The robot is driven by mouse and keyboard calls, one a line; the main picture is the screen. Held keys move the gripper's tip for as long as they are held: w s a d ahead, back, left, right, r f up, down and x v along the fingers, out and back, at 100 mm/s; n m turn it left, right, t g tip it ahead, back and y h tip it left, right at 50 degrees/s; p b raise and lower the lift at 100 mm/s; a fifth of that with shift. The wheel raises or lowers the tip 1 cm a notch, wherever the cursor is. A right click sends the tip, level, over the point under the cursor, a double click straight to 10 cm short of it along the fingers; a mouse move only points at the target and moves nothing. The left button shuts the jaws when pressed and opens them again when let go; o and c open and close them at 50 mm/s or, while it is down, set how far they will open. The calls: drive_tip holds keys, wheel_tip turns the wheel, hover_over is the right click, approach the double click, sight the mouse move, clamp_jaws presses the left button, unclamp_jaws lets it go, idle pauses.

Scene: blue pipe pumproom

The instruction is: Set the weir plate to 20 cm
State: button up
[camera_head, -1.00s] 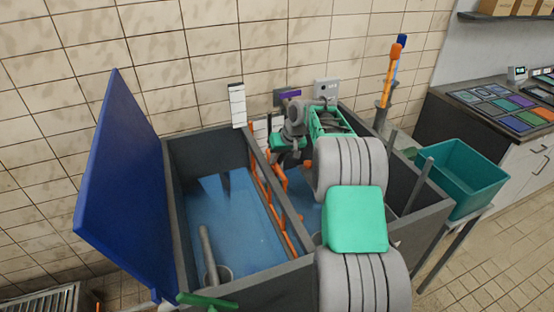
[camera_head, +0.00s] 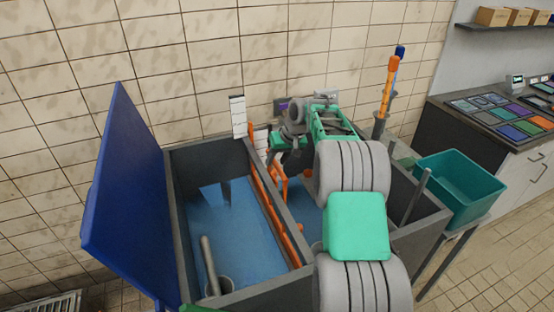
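The weir plate appears to be the orange-edged part (camera_head: 268,200) along the divider between the tank's two blue-water basins. Its far end now stands above the rim beside a white graduated scale (camera_head: 261,138); the scale's figures are too small to read. An orange handle (camera_head: 279,176) rises from the divider. My gripper (camera_head: 284,158) is at the top of this handle, pointing left and down. Its fingers are small and partly hidden by my arm, so I cannot tell whether they are closed on the handle.
A larger white scale (camera_head: 238,117) stands on the back rim. A blue lid (camera_head: 125,195) stands open at left. A grey pipe (camera_head: 210,265) is in the left basin. Orange and blue rods (camera_head: 388,88) stand behind; a teal bin (camera_head: 459,190) is at right.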

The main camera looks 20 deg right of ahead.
drive_tip(key=v, duration=0.7)
drive_tip(key=shift+r+b, duration=0.4)
drive_tip(key=shift+b, duration=0.05)
drive_tip(key=shift+s, duration=0.15)
drive_tip(key=s+a+r, duration=0.4)
drive_tip(key=s+a, duration=0.7)
drive_tip(key=s+a+f+h, duration=0.1)
drive_tip(key=s+a+f, duration=0.1)
drive_tip(key=s, duration=0.7)
drive_tip(key=s+a+f+h, duration=0.1)
drive_tip(key=s+f, duration=0.3)
drive_tip(key=s, duration=0.6)
drive_tip(key=shift+s+a+f+n+g, duration=0.3)
drive_tip(key=shift+a+g, duration=0.1)
drive_tip(key=shift+a, duration=0.45)
